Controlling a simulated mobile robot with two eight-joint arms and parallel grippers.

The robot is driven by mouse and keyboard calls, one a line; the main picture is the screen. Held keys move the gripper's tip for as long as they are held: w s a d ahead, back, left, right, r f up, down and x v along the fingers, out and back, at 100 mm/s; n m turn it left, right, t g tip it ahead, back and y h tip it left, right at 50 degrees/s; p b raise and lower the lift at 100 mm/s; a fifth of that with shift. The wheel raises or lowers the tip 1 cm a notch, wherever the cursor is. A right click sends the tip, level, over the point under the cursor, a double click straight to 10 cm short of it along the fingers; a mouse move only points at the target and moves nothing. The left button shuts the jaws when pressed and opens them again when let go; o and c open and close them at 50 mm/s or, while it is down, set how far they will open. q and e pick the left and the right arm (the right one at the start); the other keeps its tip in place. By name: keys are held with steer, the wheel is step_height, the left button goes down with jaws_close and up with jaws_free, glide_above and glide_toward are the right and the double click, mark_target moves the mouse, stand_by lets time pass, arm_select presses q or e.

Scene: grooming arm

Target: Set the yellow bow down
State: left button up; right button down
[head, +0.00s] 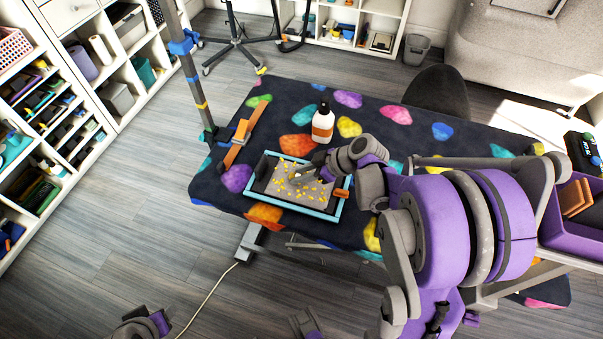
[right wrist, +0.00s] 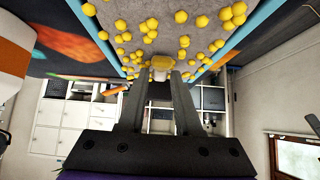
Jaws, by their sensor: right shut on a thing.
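A small yellow piece (right wrist: 162,62), which I take to be the yellow bow, is pinched between the fingertips of my right gripper (right wrist: 161,76). Its shape is hard to make out. In the head view my right gripper (head: 294,180) is over the blue-rimmed tray (head: 296,208), which holds a grey bed scattered with many small yellow pieces. I cannot tell whether the held piece touches the bed. The bow does not show clearly in the head view. My left gripper does not show clearly; only grey and purple parts of mine appear at the bottom edge.
The tray lies on a table with a dark, colour-spotted cover (head: 225,155). A white bottle with an orange label (head: 323,122) stands behind the tray. An orange strap (head: 240,140) and a post (head: 197,90) are at the left. A purple bin (head: 575,235) is at the right.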

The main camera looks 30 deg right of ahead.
steer(key=shift+f, duration=0.15)
steer(key=c, duration=0.6)
jaws_free()
steer(key=shift+r, duration=0.3)
steer(key=p+v, duration=0.2)
steer(key=v, duration=0.9)
steer(key=s+a+f+m+g+h, duration=0.1)
steer(key=s+a+f+m+h, duration=0.2)
steer(key=a, duration=1)
steer(key=s+m+h, duration=0.3)
steer(key=s+m, duration=0.2)
steer(key=s, duration=0.2)
steer(key=shift+s+a+g, duration=0.3)
steer(key=shift+s+a, duration=0.05)
steer(key=shift+s, duration=0.05)
